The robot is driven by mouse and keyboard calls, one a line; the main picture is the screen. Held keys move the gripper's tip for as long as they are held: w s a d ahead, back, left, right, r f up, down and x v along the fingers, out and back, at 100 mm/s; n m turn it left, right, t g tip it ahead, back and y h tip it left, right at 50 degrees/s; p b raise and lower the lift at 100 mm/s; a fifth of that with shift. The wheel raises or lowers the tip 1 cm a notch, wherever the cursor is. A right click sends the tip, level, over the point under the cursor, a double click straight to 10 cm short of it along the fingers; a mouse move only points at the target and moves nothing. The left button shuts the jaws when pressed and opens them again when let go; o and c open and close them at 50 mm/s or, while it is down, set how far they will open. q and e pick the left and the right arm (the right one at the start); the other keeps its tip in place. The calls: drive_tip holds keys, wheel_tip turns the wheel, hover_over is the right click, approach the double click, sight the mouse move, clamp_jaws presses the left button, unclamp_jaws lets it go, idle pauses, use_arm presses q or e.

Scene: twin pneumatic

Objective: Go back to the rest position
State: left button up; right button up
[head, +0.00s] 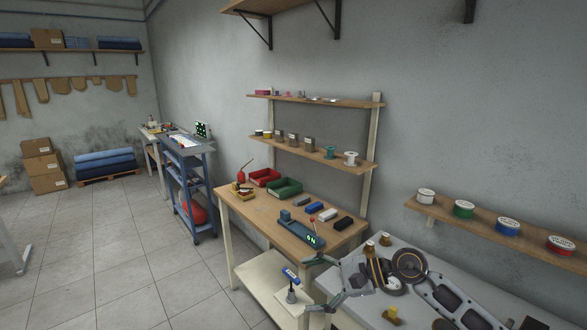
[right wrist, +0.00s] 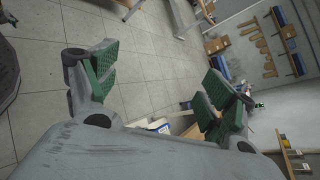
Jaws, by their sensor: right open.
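My right gripper (head: 312,285) comes in from the lower right in the head view, with its grey fingers spread apart and nothing between them. It appears in front of the wooden workbench (head: 262,213) and its white lower shelf (head: 262,285). In the right wrist view the two green-padded fingers (right wrist: 162,88) are wide apart, with floor tiles showing between them. My left gripper is in neither view.
On the bench are a blue device (head: 300,228) with a lit display, a green bin (head: 285,187) and a red bin (head: 264,177). A blue-and-white bottle (head: 290,276) shows by the gripper. A blue cart (head: 188,180) stands further back. Tiled floor (head: 110,270) at left is clear.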

wheel_tip(320, 180, up, 11)
drive_tip(key=w+m+t+y, duration=0.2)
drive_tip(key=m+t+y, duration=0.3)
drive_tip(key=m+t, duration=0.8)
drive_tip(key=w+d+m+t+h, duration=0.4)
drive_tip(key=m+h, duration=0.4)
drive_tip(key=m, duration=0.8)
drive_tip(key=s+d+f+m+g+h, duration=0.3)
drive_tip(key=d+f+m+h, duration=0.85)
drive_tip(key=f+m, duration=0.4)
drive_tip(key=s+d+f+m+g+y, duration=0.1)
drive_tip(key=s+f+m+g, duration=0.55)
drive_tip(key=s+f, duration=0.4)
drive_tip(key=s+d+f+m+g, duration=0.1)
drive_tip(key=s+f+m+g, duration=0.6)
drive_tip(key=s, duration=0.6)
wheel_tip(320, 180, down, 34)
drive_tip(key=s+n, duration=0.1)
drive_tip(key=s, duration=0.2)
drive_tip(key=s+d+f+g, duration=0.1)
drive_tip(key=s+d+f, duration=0.1)
drive_tip(key=s+f, duration=0.7)
drive_tip(key=s+d+f+g, duration=0.1)
drive_tip(key=s+d+f, duration=0.1)
drive_tip(key=s+f, duration=0.8)
drive_tip(key=s, duration=0.2)
drive_tip(key=shift+s+d, duration=0.25)
drive_tip(key=shift+s, duration=0.1)
